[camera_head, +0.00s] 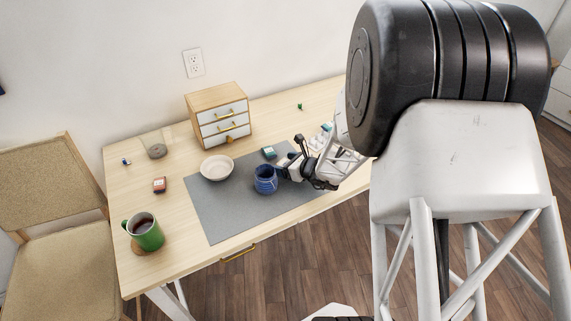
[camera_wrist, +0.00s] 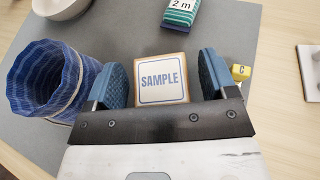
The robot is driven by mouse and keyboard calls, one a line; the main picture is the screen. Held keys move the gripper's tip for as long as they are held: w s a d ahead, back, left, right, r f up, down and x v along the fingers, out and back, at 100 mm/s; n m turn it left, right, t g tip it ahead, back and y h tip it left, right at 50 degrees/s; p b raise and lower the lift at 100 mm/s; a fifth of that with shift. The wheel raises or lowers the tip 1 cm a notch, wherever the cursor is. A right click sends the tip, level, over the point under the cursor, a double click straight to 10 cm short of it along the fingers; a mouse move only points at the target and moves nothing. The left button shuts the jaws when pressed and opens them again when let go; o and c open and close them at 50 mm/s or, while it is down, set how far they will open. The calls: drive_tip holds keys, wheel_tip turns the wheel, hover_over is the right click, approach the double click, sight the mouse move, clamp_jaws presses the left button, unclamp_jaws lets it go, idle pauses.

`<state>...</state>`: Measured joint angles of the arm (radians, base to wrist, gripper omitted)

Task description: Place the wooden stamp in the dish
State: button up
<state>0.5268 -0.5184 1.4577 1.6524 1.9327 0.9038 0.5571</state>
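The wooden stamp, with a white top marked SAMPLE (camera_wrist: 161,80), sits on the grey mat (camera_head: 225,212) in the wrist view. My gripper (camera_wrist: 161,82) is open, with one blue fingertip on each side of the stamp and a visible gap on both sides. In the head view my gripper (camera_head: 284,172) is low over the mat's right part, and I cannot make out the stamp there. The dish, a shallow cream bowl (camera_head: 217,168), rests empty at the mat's back left edge; its rim also shows in the wrist view (camera_wrist: 62,10).
A ribbed blue cup (camera_head: 265,181) stands close beside my left fingertip. A teal 2 m box (camera_head: 269,153) lies behind the stamp. A small yellow block (camera_wrist: 241,72) is near the right fingertip. A drawer cabinet (camera_head: 219,116) stands at the back; a green mug (camera_head: 148,234) stands front left.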

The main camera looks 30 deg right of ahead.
drive_tip(key=shift+r, duration=0.1)
drive_tip(key=shift+s+r, duration=0.1)
drive_tip(key=shift+s, duration=0.05)
drive_tip(key=shift+v, duration=3.6)
drive_tip(key=s+a+r+n+g+y, duration=0.1)
drive_tip(key=s+a+r+n+g, duration=0.25)
drive_tip(key=a+r+n, duration=0.5)
drive_tip(key=s+a+r+n+g+y, duration=0.2)
drive_tip(key=s+a+r+n+g, duration=0.15)
drive_tip(key=a+r+n, duration=0.45)
drive_tip(key=s+a+r+n+g+h, duration=0.1)
drive_tip(key=s+a+r+n+h, duration=0.1)
drive_tip(key=s+r+n+h, duration=0.2)
drive_tip(key=s+a+r+n+g+h, duration=0.2)
drive_tip(key=s+r+n+h, duration=0.2)
drive_tip(key=s+r+n, duration=0.6)
drive_tip(key=shift+s+a+n, duration=0.3)
drive_tip(key=shift+s+n, duration=0.15)
drive_tip(key=shift+s, duration=0.3)
